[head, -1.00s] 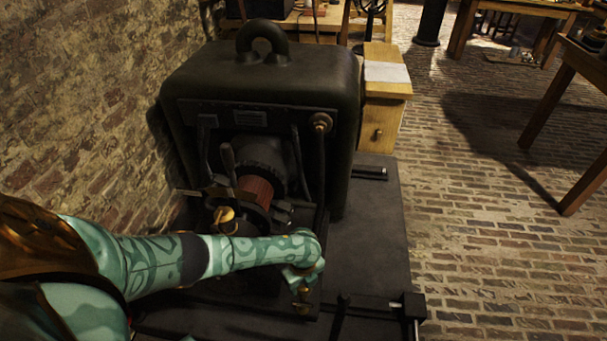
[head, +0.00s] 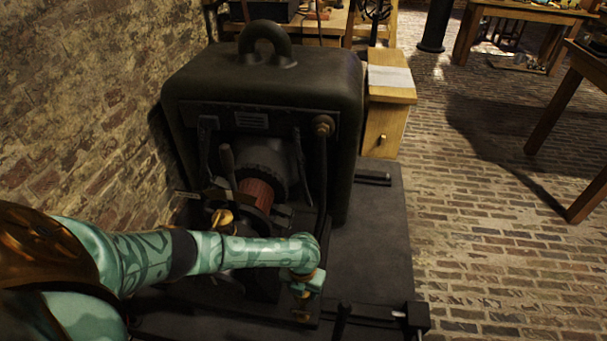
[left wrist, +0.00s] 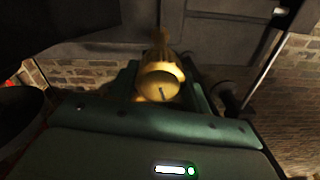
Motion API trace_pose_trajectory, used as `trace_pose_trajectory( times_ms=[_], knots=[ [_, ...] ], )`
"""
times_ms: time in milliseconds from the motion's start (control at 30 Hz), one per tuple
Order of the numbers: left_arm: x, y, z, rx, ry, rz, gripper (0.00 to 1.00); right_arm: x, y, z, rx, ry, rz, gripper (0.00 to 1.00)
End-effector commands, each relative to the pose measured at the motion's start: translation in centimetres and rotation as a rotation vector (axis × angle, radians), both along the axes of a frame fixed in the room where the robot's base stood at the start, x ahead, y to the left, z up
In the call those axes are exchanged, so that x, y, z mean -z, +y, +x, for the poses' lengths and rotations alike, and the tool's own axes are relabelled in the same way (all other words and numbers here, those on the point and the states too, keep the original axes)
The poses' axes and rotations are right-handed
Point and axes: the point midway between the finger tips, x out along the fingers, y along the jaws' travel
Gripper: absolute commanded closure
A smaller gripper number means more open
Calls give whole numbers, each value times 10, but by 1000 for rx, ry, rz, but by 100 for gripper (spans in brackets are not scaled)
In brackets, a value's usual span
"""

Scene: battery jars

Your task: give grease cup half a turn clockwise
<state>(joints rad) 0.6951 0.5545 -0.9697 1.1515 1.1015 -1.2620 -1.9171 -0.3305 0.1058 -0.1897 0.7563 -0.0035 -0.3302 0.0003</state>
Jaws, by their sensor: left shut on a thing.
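The brass grease cup (left wrist: 160,84) shows in the left wrist view between the two fingers of my left gripper (left wrist: 162,92). Its round cap has a short dark mark on its face. The fingers are shut on the cap from both sides. In the head view my left gripper (head: 303,289) points down at the front right of the dark machine, and the fingers mostly hide the cup there. My right gripper is not in view.
The black machine (head: 265,90) stands behind my left forearm, with a copper-coloured commutator (head: 257,193) and a brass knob (head: 222,218) close to the arm. A dark rail with a bracket (head: 416,316) lies to the right.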

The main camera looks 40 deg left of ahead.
Motion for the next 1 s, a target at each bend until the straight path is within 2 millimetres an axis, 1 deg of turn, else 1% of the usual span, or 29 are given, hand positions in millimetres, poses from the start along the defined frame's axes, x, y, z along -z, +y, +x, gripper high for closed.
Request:
trace_pose_trajectory(
  times_ms=[200, 433, 700, 1000],
  knots=[
    [2, 2, -1, 148, 2, 2, 74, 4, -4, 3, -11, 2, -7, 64],
    [1, 1, 0, 246, 1, 3, 74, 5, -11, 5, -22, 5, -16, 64],
    [1, 1, 0, 288, 0, 3, 74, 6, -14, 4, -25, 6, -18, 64],
    [0, 1, 0, 290, 0, 2, 74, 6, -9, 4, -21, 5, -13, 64]
  ],
)
